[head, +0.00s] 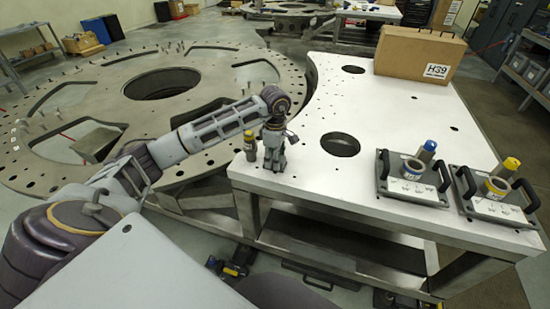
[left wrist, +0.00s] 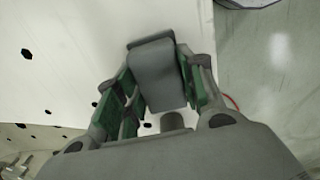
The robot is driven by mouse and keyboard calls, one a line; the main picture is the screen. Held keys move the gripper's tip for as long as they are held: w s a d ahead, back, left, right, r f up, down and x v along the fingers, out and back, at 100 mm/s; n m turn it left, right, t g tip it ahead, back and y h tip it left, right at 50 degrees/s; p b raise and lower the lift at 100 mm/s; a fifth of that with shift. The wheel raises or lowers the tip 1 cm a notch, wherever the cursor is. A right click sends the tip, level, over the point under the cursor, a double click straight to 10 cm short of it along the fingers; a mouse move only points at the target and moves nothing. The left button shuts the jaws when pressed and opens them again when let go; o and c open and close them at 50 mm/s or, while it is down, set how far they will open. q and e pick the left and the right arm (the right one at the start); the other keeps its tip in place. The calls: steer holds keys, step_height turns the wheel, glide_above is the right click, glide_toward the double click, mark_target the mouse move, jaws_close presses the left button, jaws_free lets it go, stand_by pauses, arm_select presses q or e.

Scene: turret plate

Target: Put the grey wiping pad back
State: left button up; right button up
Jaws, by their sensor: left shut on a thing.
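My left gripper (head: 274,160) points down over the near left corner of the white table (head: 310,185). In the left wrist view, the grey wiping pad (left wrist: 157,76) is a grey rounded block between the green-lined fingers of the left gripper (left wrist: 158,90). The fingers are shut on it. In the head view the pad is hard to tell from the grey fingers, and I cannot tell whether it touches the table top. My right gripper is not in view.
A yellow-capped cylinder (head: 250,146) stands close left of the left gripper. A round hole (head: 340,145) lies to its right. Two handled plates (head: 405,192) (head: 485,210) with blue-topped and yellow-topped parts sit at right. A cardboard box (head: 418,55) stands at the back.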

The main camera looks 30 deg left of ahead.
arm_select(q)
steer(key=shift+f, duration=0.15)
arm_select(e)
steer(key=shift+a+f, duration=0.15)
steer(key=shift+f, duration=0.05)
arm_select(q)
steer(key=o, duration=0.9)
steer(key=shift+c, duration=0.2)
steer(key=shift+o, duration=0.2)
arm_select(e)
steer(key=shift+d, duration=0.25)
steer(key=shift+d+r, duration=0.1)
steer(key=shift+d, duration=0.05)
arm_select(q)
steer(key=shift+r, duration=0.3)
step_height(320, 180, up, 10)
steer(key=shift+f+b, duration=0.1)
steer(key=shift+b, duration=0.65)
steer(key=shift+r, duration=0.95)
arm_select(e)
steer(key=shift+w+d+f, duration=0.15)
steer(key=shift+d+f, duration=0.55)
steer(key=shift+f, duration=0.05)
